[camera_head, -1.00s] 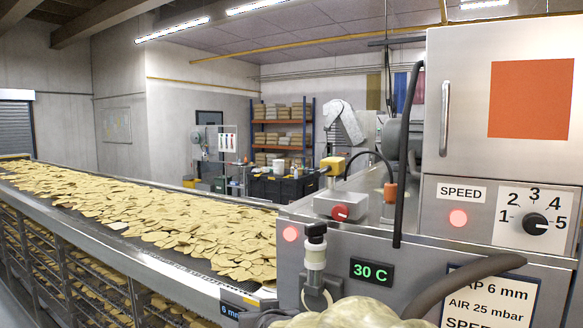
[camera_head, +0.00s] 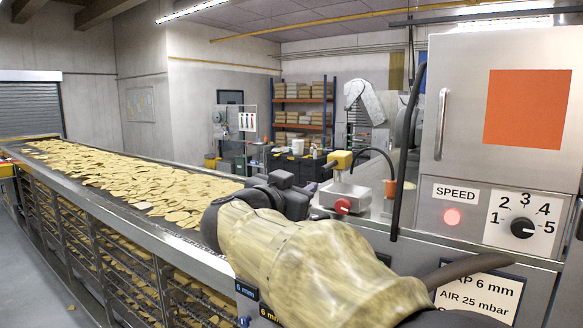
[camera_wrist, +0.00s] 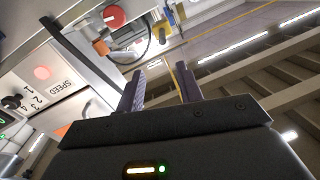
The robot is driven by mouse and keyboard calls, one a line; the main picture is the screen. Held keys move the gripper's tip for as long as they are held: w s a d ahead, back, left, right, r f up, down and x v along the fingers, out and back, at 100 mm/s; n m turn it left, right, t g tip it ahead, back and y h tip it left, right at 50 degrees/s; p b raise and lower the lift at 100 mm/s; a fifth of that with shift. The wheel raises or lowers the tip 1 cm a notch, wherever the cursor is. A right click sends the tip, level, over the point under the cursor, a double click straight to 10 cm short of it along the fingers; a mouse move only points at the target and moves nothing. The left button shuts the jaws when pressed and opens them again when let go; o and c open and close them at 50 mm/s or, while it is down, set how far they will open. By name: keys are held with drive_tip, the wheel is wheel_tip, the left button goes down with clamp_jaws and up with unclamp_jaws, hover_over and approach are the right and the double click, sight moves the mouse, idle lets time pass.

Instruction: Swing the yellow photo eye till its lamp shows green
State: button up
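The yellow photo eye (camera_head: 338,160) stands on a short post above a metal box, with a black cable running from it. In the wrist view the yellow photo eye (camera_wrist: 157,14) is small near the top edge, beyond the fingers. I cannot make out its lamp colour. My gripper (camera_head: 309,187) is left of the photo eye and slightly lower in the head view, apart from it. In the wrist view my gripper (camera_wrist: 161,80) has its two dark fingers apart with nothing between them. My forearm hides part of the machine front.
A red knob (camera_head: 343,206) sits on the box below the photo eye. An orange fitting (camera_head: 390,188) and the black cable are to its right. The conveyor of chips (camera_head: 140,184) runs at left. The speed panel (camera_head: 520,220) has a lit red lamp (camera_head: 452,217).

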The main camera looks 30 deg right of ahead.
sight(327, 165)
drive_tip(key=p+x, duration=0.5)
drive_tip(key=x, duration=1.2)
drive_tip(key=shift+w+d+f+p, duration=0.1)
drive_tip(key=shift+w+p, duration=0.2)
clamp_jaws()
